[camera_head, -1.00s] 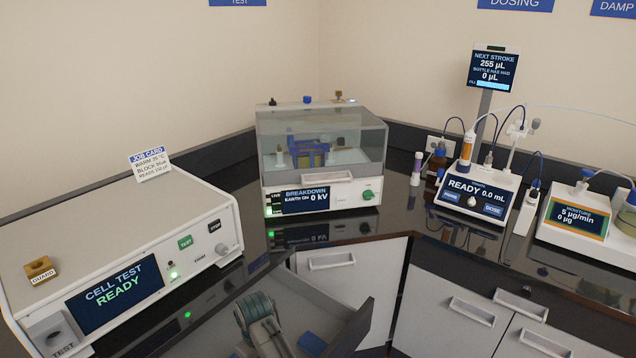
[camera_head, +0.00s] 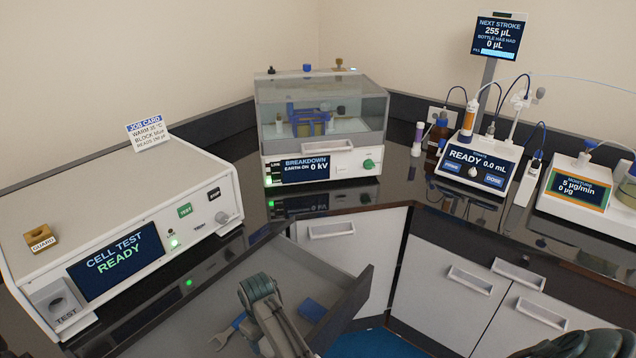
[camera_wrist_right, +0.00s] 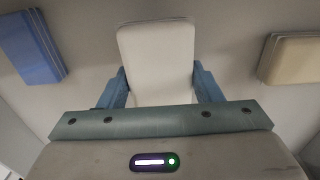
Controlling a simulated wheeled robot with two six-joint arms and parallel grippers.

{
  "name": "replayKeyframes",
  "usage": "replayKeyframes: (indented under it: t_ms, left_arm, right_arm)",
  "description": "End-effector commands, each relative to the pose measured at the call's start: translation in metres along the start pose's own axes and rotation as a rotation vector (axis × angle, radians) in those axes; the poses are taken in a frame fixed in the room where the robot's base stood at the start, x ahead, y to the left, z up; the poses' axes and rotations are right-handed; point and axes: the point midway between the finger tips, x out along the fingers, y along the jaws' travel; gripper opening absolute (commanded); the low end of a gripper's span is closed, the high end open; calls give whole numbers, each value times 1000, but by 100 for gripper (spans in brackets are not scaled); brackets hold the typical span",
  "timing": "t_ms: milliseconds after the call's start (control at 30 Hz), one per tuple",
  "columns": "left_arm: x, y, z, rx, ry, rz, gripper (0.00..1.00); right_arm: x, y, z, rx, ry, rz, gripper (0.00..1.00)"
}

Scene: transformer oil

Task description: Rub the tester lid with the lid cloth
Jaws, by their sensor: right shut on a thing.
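The breakdown tester (camera_head: 318,165) stands at the back centre of the bench. Its clear tester lid (camera_head: 350,110) is down over the chamber. In the right wrist view, my right gripper (camera_wrist_right: 160,88) is shut on a white pad-like cloth (camera_wrist_right: 157,55), with one blue finger at each side of it. The head view shows blue prongs, apparently my right gripper (camera_head: 226,332), low in the open drawer beside my arm. The cloth is not clearly visible there. My left gripper is not in view.
The open drawer (camera_head: 352,300) projects below the bench. A blue block (camera_head: 312,310) lies in it and shows in the right wrist view, opposite a tan block (camera_wrist_right: 292,58). The cell test unit (camera_head: 120,225) stands left, dosing equipment (camera_head: 475,170) right.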

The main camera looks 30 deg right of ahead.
Motion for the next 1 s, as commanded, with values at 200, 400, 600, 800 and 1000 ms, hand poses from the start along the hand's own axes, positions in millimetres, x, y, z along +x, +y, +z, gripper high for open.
replayKeyframes:
  t_ms: [200, 400, 600, 800, 1000]
  left_arm:
    - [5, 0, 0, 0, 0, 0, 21]
    - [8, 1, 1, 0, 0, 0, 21]
    - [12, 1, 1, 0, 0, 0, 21]
    - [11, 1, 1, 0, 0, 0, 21]
    - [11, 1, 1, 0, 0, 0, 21]
  right_arm:
    - [12, 0, 0, 0, 0, 0, 36]
    - [22, 0, 0, 0, -1, 0, 36]
    - [32, 0, 0, 0, 0, 0, 36]
    - [30, 0, 0, 0, 1, 0, 84]
    - [30, 0, 0, 0, 0, 0, 84]
